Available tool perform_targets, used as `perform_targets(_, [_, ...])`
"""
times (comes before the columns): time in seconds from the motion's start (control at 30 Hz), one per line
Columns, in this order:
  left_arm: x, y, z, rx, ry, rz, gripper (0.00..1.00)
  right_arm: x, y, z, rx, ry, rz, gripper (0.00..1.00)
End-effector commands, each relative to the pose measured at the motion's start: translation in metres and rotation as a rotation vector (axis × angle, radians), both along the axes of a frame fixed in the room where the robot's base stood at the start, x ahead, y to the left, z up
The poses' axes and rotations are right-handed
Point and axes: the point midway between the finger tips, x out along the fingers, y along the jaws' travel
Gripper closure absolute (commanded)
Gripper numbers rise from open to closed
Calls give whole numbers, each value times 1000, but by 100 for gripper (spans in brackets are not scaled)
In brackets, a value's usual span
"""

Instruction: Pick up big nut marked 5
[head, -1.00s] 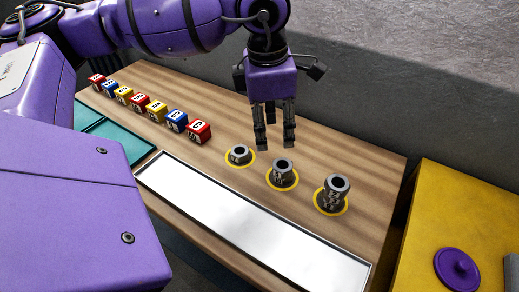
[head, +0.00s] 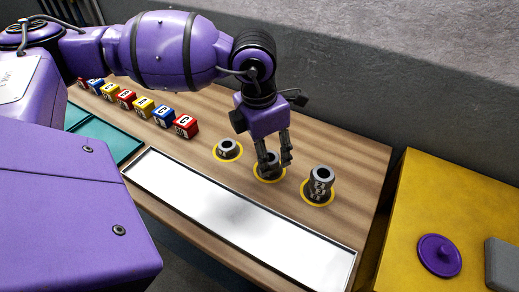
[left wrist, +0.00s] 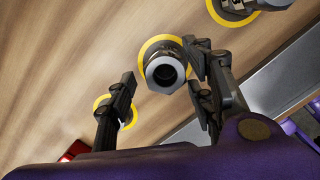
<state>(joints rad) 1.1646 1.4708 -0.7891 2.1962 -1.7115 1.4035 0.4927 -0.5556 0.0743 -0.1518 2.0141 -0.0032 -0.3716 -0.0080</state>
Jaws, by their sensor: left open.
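The middle grey hex nut stack (head: 268,170) stands upright inside a yellow ring on the wooden table. My left gripper (head: 276,161) is open above it, its fingers pointing down around its top. In the left wrist view the nut (left wrist: 165,71) shows its round hole, between the fingertips and closer to the right-hand finger. A shorter nut (head: 228,147) stands in a ring to the left, and a taller nut stack (head: 320,184) stands to the right. I cannot read a 5 on any of them. My right gripper is not in view.
A row of red, blue and yellow lettered blocks (head: 163,115) lies at the back left. A long white tray (head: 225,212) runs along the front, with teal trays (head: 104,143) at left. A yellow surface with a purple lidded disc (head: 440,255) is at right.

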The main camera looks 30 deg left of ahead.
Motion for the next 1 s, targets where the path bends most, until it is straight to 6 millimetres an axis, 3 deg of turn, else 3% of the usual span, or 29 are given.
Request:
perform_targets(0.2, [0, 0, 0, 0, -1, 0, 54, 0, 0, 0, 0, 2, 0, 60])
perform_targets(0.57, [1, 0, 0, 0, -1, 0, 100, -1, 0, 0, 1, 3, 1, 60])
perform_targets(1.0, [2, 0, 12, 2, -6, -1, 100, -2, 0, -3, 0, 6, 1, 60])
